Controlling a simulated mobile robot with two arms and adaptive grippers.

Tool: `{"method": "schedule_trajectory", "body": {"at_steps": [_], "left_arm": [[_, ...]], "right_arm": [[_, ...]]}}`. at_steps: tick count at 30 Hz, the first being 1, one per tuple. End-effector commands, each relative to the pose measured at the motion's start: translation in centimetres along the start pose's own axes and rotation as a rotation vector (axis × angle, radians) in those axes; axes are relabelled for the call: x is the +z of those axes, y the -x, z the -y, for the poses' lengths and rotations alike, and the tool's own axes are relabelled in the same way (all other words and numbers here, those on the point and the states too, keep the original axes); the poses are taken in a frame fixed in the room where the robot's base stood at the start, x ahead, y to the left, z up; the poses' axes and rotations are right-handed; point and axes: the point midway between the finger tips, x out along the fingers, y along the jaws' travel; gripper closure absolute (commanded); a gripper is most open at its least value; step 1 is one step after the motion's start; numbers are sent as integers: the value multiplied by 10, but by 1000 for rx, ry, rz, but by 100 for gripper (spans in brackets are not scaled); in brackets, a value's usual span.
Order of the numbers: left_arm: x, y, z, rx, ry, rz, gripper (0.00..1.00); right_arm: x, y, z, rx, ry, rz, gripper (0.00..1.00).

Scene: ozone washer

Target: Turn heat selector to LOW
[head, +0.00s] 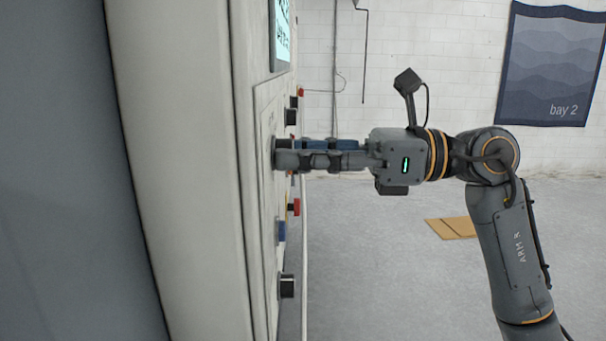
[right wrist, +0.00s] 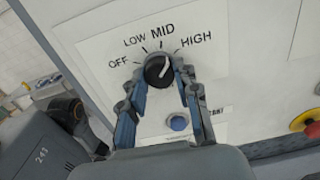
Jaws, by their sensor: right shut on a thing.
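The heat selector is a round black knob (right wrist: 158,70) with a white pointer, on a panel plate (right wrist: 110,50) lettered OFF, LOW, MID and HIGH. The pointer appears to lean toward the side between MID and HIGH; its exact setting is hard to tell. My right gripper (right wrist: 162,84) has its two blue-grey fingers on either side of the knob, shut on it. In the head view my right gripper (head: 282,154) reaches in level from the right to the panel, and its fingers hide most of the knob. My left gripper is in neither view.
A blue button (right wrist: 178,123) sits just below the knob. A red button on a yellow base (right wrist: 306,122) is at the right. In the head view, a black knob (head: 287,286) sits lower on the panel and a screen (head: 281,35) above. The floor right of the machine is mostly clear.

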Motion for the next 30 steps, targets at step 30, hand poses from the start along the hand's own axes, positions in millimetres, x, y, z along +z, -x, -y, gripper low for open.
{"method": "schedule_trajectory", "body": {"at_steps": [30], "left_arm": [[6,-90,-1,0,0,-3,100]], "right_arm": [[-2,0,1,3,927,16,100]]}}
